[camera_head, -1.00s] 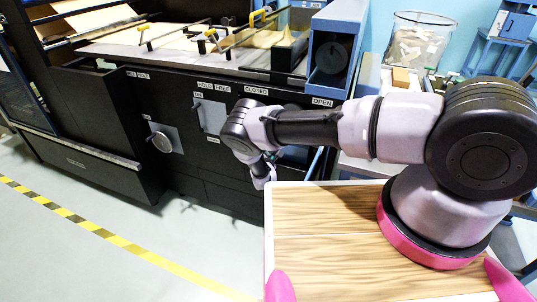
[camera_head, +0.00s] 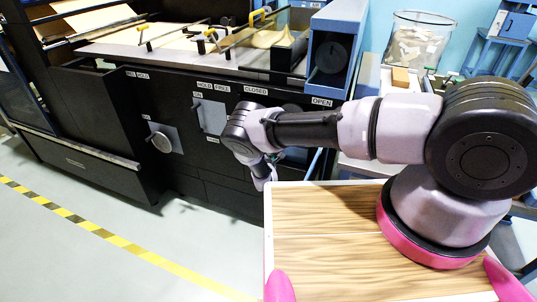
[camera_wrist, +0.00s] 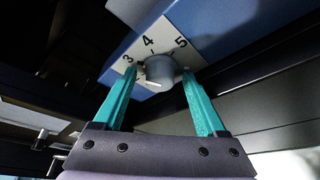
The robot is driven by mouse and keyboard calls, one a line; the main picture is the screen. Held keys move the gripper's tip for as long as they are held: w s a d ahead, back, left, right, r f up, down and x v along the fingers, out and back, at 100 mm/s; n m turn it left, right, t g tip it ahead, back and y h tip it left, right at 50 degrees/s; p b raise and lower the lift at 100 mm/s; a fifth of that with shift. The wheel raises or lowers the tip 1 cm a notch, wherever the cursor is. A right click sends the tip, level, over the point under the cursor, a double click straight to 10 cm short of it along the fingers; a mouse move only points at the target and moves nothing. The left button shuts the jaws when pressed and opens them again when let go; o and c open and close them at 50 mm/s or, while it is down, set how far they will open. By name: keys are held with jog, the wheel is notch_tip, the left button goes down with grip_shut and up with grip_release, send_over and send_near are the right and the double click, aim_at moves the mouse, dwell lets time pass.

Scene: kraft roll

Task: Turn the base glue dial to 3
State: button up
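The glue dial is a grey round knob (camera_wrist: 160,68) on a white plate (camera_wrist: 190,52) marked 3, 4 and 5, seen in the wrist view. The 3 is at the left, the 4 at the top and the 5 at the right. I cannot tell which number the knob points at. My gripper (camera_wrist: 160,74) has its two teal fingers apart, one on each side of the knob, with what looks like a small gap on each side. In the head view the dial and most of my gripper are hidden behind my arm.
The floor at left is clear.

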jog(key=d+v, duration=0.1)
jog(key=v, duration=0.9)
jog(key=shift+s+a+r, duration=0.15)
jog(key=shift+s+a, duration=0.25)
jog(key=shift+a, duration=0.05)
